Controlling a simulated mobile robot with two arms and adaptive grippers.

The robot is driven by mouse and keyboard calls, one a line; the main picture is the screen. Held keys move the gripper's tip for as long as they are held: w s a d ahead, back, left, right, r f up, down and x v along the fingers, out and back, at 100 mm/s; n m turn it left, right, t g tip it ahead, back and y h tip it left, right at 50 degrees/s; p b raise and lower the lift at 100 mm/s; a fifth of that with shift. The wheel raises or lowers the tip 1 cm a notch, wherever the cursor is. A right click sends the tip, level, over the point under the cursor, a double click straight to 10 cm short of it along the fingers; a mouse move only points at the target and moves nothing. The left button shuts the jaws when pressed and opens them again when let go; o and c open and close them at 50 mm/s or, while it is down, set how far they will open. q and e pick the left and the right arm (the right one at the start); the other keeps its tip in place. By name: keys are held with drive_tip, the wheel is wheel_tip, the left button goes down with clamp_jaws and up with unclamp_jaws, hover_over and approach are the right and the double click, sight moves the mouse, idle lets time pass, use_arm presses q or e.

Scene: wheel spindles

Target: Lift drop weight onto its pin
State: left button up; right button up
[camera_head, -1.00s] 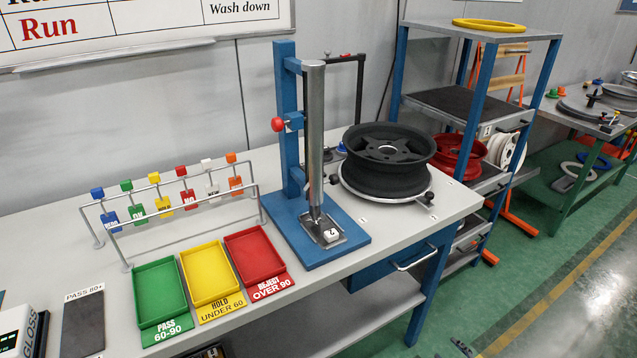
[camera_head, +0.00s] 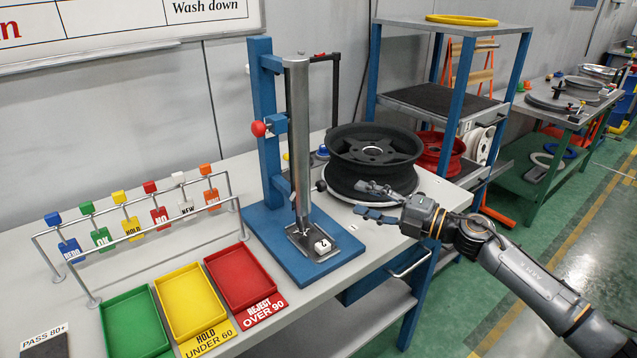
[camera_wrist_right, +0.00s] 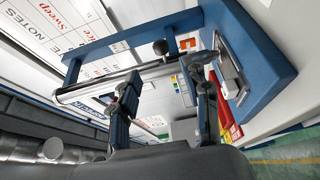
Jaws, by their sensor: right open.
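The drop tester (camera_head: 300,150) stands on the bench, with a steel tube upright on a blue base. A black ball knob (camera_head: 321,186) sticks out low beside the tube; it also shows in the right wrist view (camera_wrist_right: 160,47). The weight's body is not visible; I cannot tell if it is inside the tube. A red ball knob (camera_head: 258,129) sits on a blue bracket higher up, possibly the pin. My right gripper (camera_head: 362,200) is open and empty, right of the tube and apart from the knob. In the right wrist view its fingers (camera_wrist_right: 165,95) point toward the tester. My left gripper is not in view.
A black wheel rim (camera_head: 376,150) on a turntable stands close behind my right gripper. Green, yellow and red trays (camera_head: 240,305) lie left of the tester, and a tag rack (camera_head: 140,235) stands behind them. A shelf unit (camera_head: 455,100) rises at the right.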

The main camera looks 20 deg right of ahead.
sight(326, 187)
drive_tip(key=p+x, duration=0.1)
drive_tip(key=x, duration=0.5)
drive_tip(key=shift+w+a+r, duration=0.15)
drive_tip(key=shift+w+a, duration=0.05)
drive_tip(key=shift+w, duration=0.05)
drive_tip(key=p+x, duration=0.1)
drive_tip(key=x, duration=0.2)
drive_tip(key=shift+w+a, duration=0.2)
drive_tip(key=shift+w, duration=0.05)
drive_tip(key=shift+w+a+f, duration=0.25)
drive_tip(key=shift+w+a, duration=0.15)
drive_tip(key=shift+w, duration=0.05)
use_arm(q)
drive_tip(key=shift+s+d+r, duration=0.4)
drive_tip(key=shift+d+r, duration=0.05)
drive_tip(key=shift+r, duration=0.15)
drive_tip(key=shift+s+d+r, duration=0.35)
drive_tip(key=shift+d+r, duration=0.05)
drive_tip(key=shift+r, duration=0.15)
use_arm(e)
clamp_jaws()
